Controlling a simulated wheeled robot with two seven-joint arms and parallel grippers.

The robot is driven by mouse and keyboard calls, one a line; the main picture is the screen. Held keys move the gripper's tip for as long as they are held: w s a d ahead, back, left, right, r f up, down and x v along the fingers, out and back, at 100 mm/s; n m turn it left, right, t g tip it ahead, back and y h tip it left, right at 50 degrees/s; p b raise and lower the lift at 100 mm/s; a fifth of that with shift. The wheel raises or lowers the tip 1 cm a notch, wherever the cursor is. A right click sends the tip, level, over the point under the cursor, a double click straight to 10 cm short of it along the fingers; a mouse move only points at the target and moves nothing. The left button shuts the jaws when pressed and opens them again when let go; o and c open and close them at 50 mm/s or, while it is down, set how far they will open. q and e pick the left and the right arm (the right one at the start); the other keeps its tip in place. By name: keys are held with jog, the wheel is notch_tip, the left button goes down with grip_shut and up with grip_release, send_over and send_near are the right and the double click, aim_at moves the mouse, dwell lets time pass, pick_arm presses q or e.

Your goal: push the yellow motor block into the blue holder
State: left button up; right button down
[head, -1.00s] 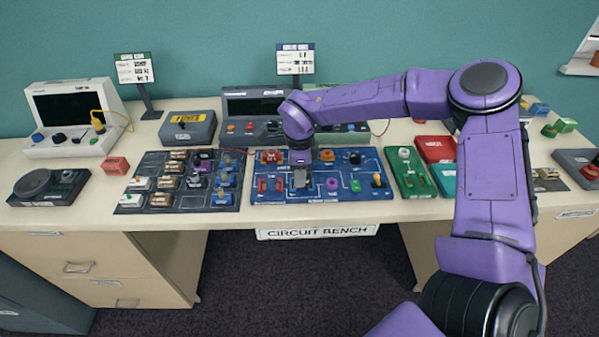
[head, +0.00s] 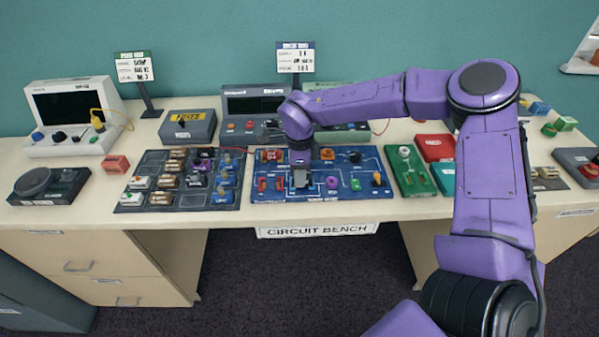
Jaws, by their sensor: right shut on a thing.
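My right gripper (head: 301,181) points down over the left-middle part of the blue circuit board (head: 345,191). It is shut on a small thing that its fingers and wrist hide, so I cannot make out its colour. A small yellow-orange piece (head: 378,179) stands at the right end of the board; I cannot tell whether it is the motor block. No separate blue holder can be told apart from the blue board around the fingertips. My left gripper is not in view.
Red pieces (head: 263,184), a purple ring (head: 332,183) and an orange piece (head: 327,153) sit on the board near the gripper. A dark parts tray (head: 133,199) lies left, a green board (head: 418,185) right. A console (head: 250,104) stands behind.

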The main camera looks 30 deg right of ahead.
jog(key=shift+f, duration=0.2)
jog(key=shift+c, duration=1.3)
grip_release()
notch_tip(320, 180, up, 8)
jog(key=p, duration=0.7)
jog(key=shift+p, duration=0.3)
